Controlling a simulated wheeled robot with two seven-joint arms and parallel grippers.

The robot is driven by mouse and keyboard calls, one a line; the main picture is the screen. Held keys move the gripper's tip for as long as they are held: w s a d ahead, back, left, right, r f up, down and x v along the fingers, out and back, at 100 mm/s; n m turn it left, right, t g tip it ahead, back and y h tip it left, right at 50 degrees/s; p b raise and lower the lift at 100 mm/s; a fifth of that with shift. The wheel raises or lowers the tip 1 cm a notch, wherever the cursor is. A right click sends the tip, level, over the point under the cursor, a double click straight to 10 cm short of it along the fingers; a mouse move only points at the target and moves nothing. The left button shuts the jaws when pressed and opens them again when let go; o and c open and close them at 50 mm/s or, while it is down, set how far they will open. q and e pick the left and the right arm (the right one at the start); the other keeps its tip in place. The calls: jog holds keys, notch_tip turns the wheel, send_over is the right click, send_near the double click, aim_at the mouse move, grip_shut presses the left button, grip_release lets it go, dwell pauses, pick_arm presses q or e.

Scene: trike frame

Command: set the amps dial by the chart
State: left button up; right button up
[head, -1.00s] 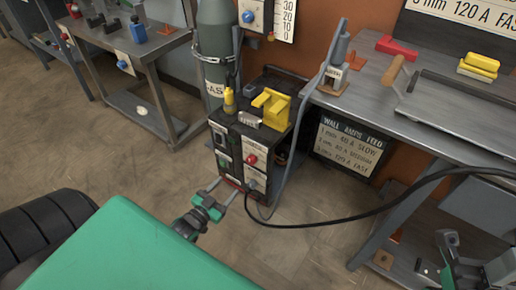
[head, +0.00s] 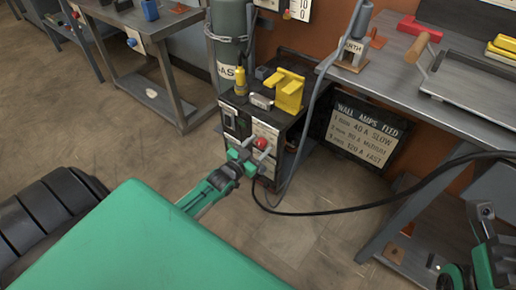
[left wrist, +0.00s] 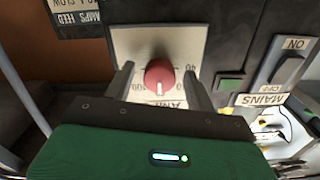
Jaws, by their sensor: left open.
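The red amps dial (head: 262,143) is on the front of the dark welder box (head: 237,121). In the left wrist view the dial (left wrist: 159,76) sits on a white scale plate (left wrist: 180,42), upside down, its white mark pointing to the picture's bottom. A 40 and a 100 are readable beside it. My left gripper (head: 250,150) is open at the dial, its fingers either side of the knob in the wrist view; contact cannot be told. The chart (head: 362,134) under the bench reads WALL, AMPS, FEED, with 40 A SLOW and 120 A FAST; its middle row is small. My right gripper (head: 482,222) is partly cut off.
A mains switch (left wrist: 290,70) and a green button (left wrist: 230,84) are close beside the dial. A yellow holder (head: 289,92) stands on the welder. A black cable (head: 335,211) loops in front.

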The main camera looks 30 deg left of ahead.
pick_arm(q)
jog(key=c, duration=1)
